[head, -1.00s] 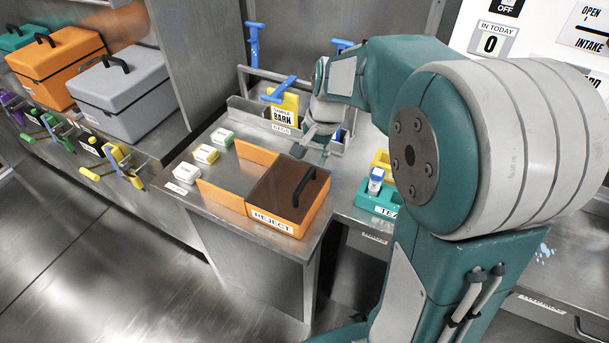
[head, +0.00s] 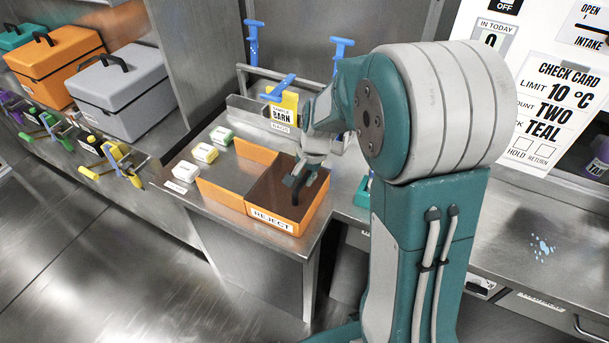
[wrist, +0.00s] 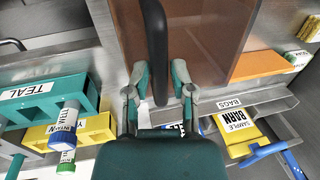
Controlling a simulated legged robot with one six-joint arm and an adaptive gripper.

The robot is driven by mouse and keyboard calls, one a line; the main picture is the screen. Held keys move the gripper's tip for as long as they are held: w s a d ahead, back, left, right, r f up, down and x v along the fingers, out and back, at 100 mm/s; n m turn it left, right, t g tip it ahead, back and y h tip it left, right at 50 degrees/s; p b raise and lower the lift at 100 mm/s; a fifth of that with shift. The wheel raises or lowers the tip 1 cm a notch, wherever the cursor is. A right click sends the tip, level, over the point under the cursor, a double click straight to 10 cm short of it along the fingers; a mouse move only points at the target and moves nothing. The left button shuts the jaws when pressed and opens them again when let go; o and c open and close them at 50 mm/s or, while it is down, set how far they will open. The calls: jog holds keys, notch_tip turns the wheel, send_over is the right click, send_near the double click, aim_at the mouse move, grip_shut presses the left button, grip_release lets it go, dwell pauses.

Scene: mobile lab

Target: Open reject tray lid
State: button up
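The orange reject tray (head: 222,194) sits on the steel counter, with a REJECT label on its front. A brown see-through lid (head: 262,189) lies flat over its right part. A black bar handle (head: 311,187) stands on the lid. My gripper (head: 299,180) is over the lid at the handle and hides part of it. In the wrist view, the lid (wrist: 205,30) is at the top, and my gripper (wrist: 160,75) is open. Its fingers are on either side of the near end of the handle (wrist: 156,45), with gaps visible.
White, yellow and green small boxes (head: 205,152) stand left of the tray. In the wrist view, a teal holder (wrist: 40,92) with capped vials (wrist: 68,115) is at left.

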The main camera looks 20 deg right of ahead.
grip_shut()
jog(key=w+a, duration=1)
jog(key=shift+w+a, duration=0.2)
jog(key=shift+a, duration=0.05)
jog(key=o, duration=0.8)
grip_release()
jog(key=shift+c, duration=0.2)
notch_tip(320, 180, up, 12)
jog(key=s+d, duration=0.1)
jog(key=shift+s+d+f, duration=0.15)
jog(key=shift+s+d, duration=0.15)
